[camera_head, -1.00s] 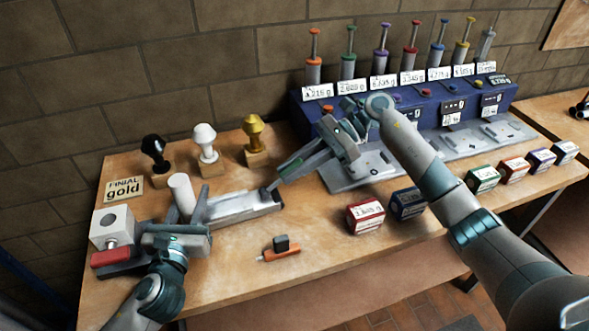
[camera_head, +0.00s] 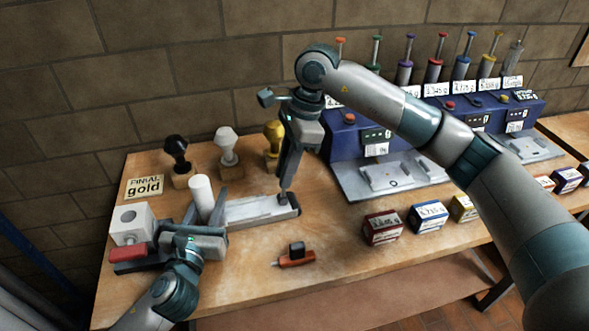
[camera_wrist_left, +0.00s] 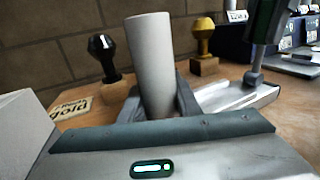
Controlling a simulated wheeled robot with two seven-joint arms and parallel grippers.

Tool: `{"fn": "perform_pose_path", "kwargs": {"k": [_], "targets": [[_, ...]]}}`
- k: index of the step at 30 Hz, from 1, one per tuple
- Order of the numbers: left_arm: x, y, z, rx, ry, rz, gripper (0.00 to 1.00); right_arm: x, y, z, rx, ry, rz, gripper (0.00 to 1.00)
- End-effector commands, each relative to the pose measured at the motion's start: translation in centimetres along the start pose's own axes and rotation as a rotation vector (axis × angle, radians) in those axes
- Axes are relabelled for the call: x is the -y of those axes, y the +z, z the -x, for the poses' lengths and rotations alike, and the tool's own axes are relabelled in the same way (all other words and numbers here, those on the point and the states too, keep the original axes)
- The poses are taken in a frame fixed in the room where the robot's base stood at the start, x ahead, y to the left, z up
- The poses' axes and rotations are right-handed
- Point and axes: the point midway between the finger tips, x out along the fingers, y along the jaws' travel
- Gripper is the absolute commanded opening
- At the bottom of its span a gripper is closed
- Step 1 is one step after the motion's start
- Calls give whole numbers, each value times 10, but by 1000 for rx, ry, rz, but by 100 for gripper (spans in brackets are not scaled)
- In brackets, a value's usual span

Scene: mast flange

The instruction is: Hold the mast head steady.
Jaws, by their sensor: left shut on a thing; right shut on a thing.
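A plain white cylinder (camera_head: 202,196), which I take for the mast head, stands nearly upright at the left of the bench. My left gripper (camera_head: 205,212) is shut around its lower part. In the left wrist view the cylinder (camera_wrist_left: 151,65) shows between the two dark fingers (camera_wrist_left: 158,108), leaning slightly; its bottom is hidden. My right gripper (camera_head: 286,184) points down at the right end of a pale long tray (camera_head: 250,209). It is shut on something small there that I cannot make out.
Black (camera_head: 178,150), white (camera_head: 227,142) and gold (camera_head: 273,135) finials stand on wooden blocks behind, by a "FINIAL gold" sign (camera_head: 144,187). A white block with a hole (camera_head: 130,221) is at left. An orange tool (camera_head: 295,257) lies in front; small boxes (camera_head: 382,228) stand right.

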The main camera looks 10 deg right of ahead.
Motion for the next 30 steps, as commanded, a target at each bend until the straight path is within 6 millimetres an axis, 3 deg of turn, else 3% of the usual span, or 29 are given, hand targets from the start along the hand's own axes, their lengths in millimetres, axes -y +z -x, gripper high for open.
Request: {"fn": "perform_pose_path", "kwargs": {"k": [9, 23, 24, 26, 30], "targets": [[2, 0, 0, 1, -4, 2, 0, -1, 13, -4, -133, 3, 3, 0], [2, 0, 0, 1, -5, 2, 0, -1, 15, -6, -152, 3, 3, 0], [3, 0, 0, 2, -6, 2, 0, -1, 15, -6, -151, 3, 3, 23], [3, 0, 0, 1, -5, 3, 0, -1, 15, -6, -152, 3, 3, 38], [2, 0, 0, 1, -3, 2, 0, -1, 14, -5, -152, 2, 2, 38]]}}
